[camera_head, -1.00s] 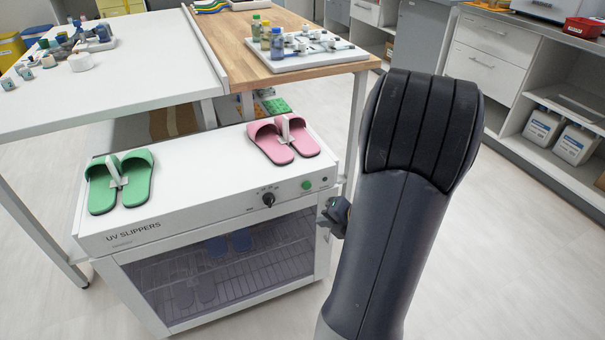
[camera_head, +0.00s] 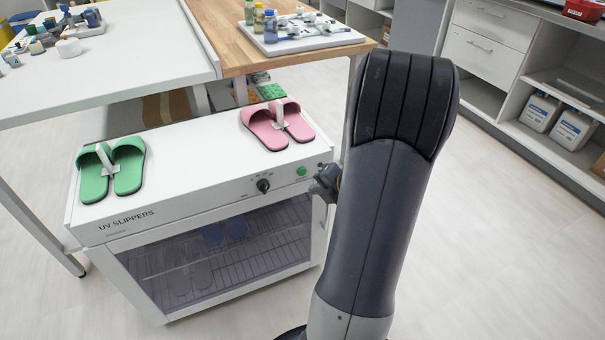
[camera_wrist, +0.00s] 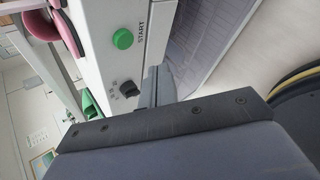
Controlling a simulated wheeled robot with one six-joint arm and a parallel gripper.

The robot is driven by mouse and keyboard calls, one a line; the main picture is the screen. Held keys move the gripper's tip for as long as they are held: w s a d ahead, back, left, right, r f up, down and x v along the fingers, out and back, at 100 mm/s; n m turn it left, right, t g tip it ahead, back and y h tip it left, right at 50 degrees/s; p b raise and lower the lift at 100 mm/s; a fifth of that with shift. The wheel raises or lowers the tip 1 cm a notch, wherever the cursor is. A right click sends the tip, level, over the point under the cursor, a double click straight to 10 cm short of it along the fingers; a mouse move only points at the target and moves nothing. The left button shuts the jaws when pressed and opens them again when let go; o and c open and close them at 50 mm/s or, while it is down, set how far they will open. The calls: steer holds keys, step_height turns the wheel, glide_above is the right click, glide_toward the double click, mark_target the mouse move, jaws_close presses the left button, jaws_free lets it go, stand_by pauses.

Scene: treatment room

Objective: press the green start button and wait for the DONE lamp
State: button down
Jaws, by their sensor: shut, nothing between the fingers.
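The UV slippers cabinet (camera_head: 128,226) is a white box with a dark see-through door. Its green start button (camera_head: 301,171) sits on the front panel at the right, beside a black knob (camera_head: 263,186). The wrist view shows the button (camera_wrist: 122,39) close up, marked START, with the knob (camera_wrist: 130,89) below it in the picture. A small dark lamp (camera_head: 320,165) seems to sit right of the button, and I see no glow on it. My gripper (camera_head: 322,187) is shut and empty, just right of and below the button, apart from it. My arm hides part of it.
Green slippers (camera_head: 128,168) and pink slippers (camera_head: 266,127) lie on the cabinet top. A white table (camera_head: 110,85) and a wooden-topped table (camera_head: 225,40) with a tray of bottles (camera_head: 325,40) stand behind. Free floor (camera_head: 500,250) lies to the right.

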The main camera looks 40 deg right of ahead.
mark_target(302, 172)
steer(key=shift+w+d+p, duration=0.25)
steer(key=shift+w+p, duration=0.05)
steer(key=shift+w, duration=0.7)
steer(key=shift+w+d+p, duration=0.2)
steer(key=shift+w+p, duration=0.1)
steer(key=shift+w, duration=0.65)
steer(key=shift+w, duration=0.1)
stand_by(0.4)
steer(key=shift+w+d+p, duration=0.1)
steer(key=shift+w+p, duration=0.2)
steer(key=shift+p, duration=0.1)
steer(key=shift+w+d, duration=0.1)
steer(key=shift+w, duration=0.3)
stand_by(0.6)
steer(key=shift+s+p, duration=0.1)
steer(key=shift+p, duration=0.2)
steer(key=shift+s+a, duration=0.2)
steer(key=shift+s, duration=0.5)
steer(key=shift+s, duration=0.15)
